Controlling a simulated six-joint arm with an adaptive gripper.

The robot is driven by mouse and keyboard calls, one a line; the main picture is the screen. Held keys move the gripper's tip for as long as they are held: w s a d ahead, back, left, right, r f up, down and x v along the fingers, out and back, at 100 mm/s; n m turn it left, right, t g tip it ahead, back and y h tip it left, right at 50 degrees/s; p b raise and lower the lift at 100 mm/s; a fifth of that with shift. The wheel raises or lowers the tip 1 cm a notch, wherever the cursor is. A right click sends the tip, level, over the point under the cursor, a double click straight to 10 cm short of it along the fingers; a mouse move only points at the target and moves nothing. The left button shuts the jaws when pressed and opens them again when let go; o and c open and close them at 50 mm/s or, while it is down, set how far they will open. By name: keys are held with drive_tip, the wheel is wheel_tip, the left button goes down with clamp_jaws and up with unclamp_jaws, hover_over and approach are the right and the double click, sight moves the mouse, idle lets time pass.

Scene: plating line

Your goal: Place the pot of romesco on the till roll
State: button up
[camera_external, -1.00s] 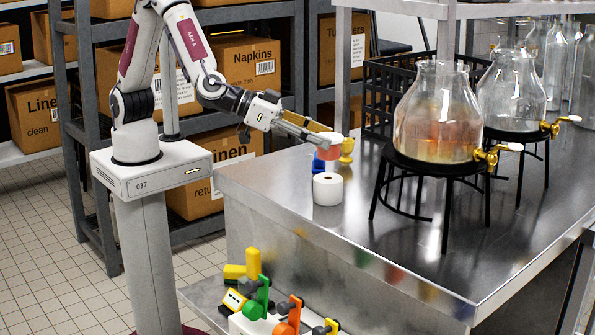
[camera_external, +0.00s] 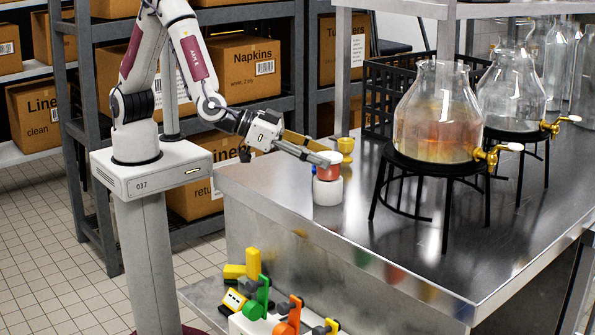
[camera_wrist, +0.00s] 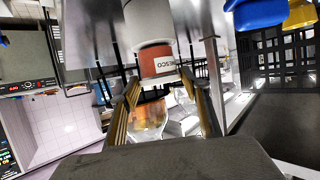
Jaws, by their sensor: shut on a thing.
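The pot of romesco (camera_external: 328,173), red with a pale top, is held upright at my gripper (camera_external: 324,162). In the wrist view the labelled pot (camera_wrist: 158,62) sits between the two finger tips, and my gripper (camera_wrist: 161,80) is shut on it. The white till roll (camera_external: 327,191) stands on the steel counter directly below the pot. The pot's underside meets the roll's top in the outside view; I cannot tell whether it rests there or hovers just above.
A yellow cup (camera_external: 346,148) and a partly hidden blue object (camera_external: 314,168) stand close behind the roll. A glass dispenser (camera_external: 438,110) on a black stand is to the right. A black crate (camera_external: 380,84) is at the back. The front counter (camera_external: 400,265) is clear.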

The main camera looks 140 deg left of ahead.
drive_tip(key=shift+f, duration=0.1)
idle(0.3)
drive_tip(key=o, duration=1.2)
drive_tip(key=shift+f, duration=0.1)
drive_tip(key=shift+c, duration=0.2)
drive_tip(key=shift+r, duration=0.2)
drive_tip(key=v, duration=1.2)
drive_tip(key=shift+d+f, duration=0.1)
